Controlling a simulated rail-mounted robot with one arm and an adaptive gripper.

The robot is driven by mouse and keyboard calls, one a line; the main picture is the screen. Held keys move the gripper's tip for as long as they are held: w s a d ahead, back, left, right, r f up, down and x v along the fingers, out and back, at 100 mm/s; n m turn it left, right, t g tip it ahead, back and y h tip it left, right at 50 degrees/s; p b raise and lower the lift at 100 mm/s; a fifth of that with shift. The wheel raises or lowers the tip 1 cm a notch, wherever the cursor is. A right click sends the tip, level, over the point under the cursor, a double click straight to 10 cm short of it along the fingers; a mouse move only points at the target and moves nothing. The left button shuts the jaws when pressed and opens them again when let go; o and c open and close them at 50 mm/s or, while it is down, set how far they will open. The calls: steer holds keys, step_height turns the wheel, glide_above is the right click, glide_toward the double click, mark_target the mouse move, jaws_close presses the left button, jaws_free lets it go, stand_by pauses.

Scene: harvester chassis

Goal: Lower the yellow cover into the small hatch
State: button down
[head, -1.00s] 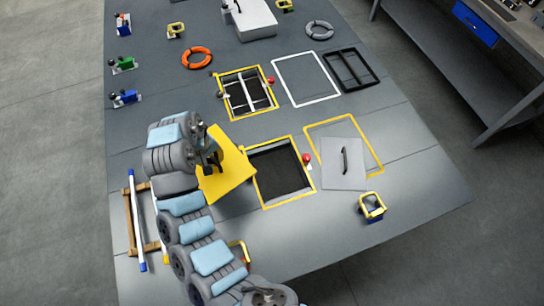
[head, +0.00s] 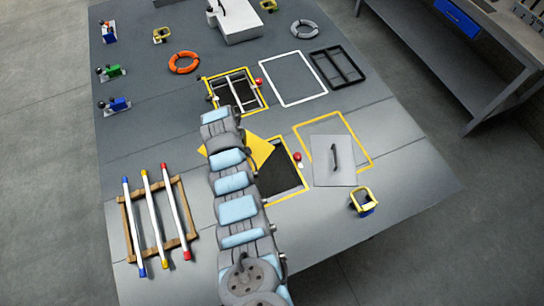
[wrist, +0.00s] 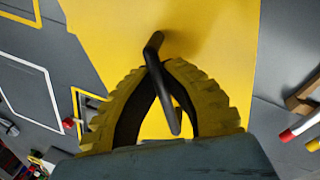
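The yellow cover (head: 260,151) is a flat plate, partly hidden behind my arm in the head view. It fills much of the wrist view (wrist: 225,45), where its black bar handle (wrist: 168,95) stands between my fingers. My gripper (wrist: 157,66) is shut on that handle; in the head view my arm hides it. A yellow-framed hatch with a dark opening (head: 284,178) lies just right of the cover, which overlaps its left side in the picture. A second yellow-framed hatch with crossbars (head: 237,92) lies beyond. I cannot tell the cover's height above the deck.
A grey plate with a black handle (head: 333,160) lies right of the near hatch, partly over a yellow outline. Red knobs (head: 298,156) stand beside both hatches. A wooden rack with coloured-tipped rods (head: 154,219) lies left of my arm. A yellow-and-blue block (head: 363,201) sits front right.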

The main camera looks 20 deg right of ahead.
mark_target(268, 155)
steer(key=shift+s+d+f+m, duration=0.1)
steer(key=shift+s+d+m, duration=0.2)
steer(key=shift+d, duration=0.55)
steer(key=shift+s+d+m, duration=0.2)
steer(key=shift+s+d, duration=0.15)
steer(key=shift+d, duration=0.5)
steer(key=shift+s+d+m, duration=0.4)
steer(key=shift+s+d, duration=0.15)
steer(key=shift+d, duration=0.35)
steer(key=shift+s+d+m+p, duration=0.4)
steer(key=shift+s+d, duration=0.15)
steer(key=shift+d, duration=0.05)
steer(key=shift+s+d+m+g, duration=0.4)
steer(key=shift+s+d+m, duration=0.5)
steer(key=shift+s, duration=0.3)
steer(key=s+m, duration=0.1)
steer(key=s+d+m, duration=0.1)
steer(key=s, duration=0.1)
steer(key=shift+f+p, duration=0.1)
steer(key=shift+p, duration=0.3)
steer(key=shift+s+h+p, duration=0.1)
steer(key=shift+h+p, duration=0.2)
steer(key=shift+p, duration=0.1)
steer(key=a+b+x, duration=0.1)
steer(key=b+x, duration=0.5)
steer(key=x, duration=0.2)
steer(key=shift+a+f, duration=0.35)
steer(key=shift+f, duration=0.15)
steer(key=shift+s+f, duration=0.1)
steer(key=shift+f, duration=0.05)
